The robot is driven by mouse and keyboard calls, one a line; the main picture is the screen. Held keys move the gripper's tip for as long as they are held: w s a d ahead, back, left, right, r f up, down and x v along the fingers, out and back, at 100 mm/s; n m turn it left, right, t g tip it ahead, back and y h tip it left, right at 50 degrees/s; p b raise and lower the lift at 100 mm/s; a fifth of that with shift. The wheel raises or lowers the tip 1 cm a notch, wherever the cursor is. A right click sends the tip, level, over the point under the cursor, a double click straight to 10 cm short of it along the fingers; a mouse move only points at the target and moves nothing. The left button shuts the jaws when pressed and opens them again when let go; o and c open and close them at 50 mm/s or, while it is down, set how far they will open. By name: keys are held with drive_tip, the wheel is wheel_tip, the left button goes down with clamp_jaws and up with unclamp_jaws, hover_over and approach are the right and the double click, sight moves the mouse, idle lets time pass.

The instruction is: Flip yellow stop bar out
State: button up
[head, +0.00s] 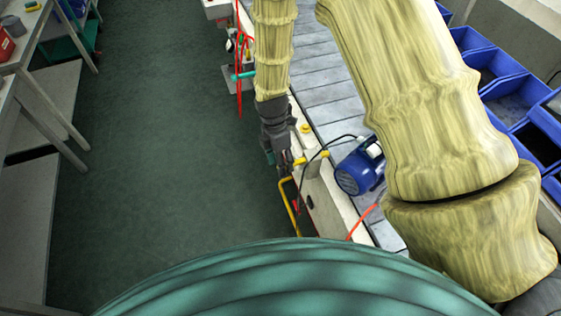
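The yellow stop bar (288,203) is a thin bent bar on the floor-facing side of the conveyor edge, low in the middle of the head view. Its lower part runs down toward my green body at the bottom. My gripper (284,169) points downward at the upper end of the bar, close to its yellow fittings. The fingers are dark and small here. I cannot tell whether they touch the bar or how far apart they are.
A blue motor (358,172) with a black cable stands on the grey roller conveyor (325,90) to the right. Blue bins (495,72) line the far right. A red cord (239,85) hangs at the conveyor edge. The green floor (160,140) is clear; benches stand left.

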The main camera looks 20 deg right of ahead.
drive_tip(key=shift+s+f, duration=0.15)
drive_tip(key=shift+f, duration=0.4)
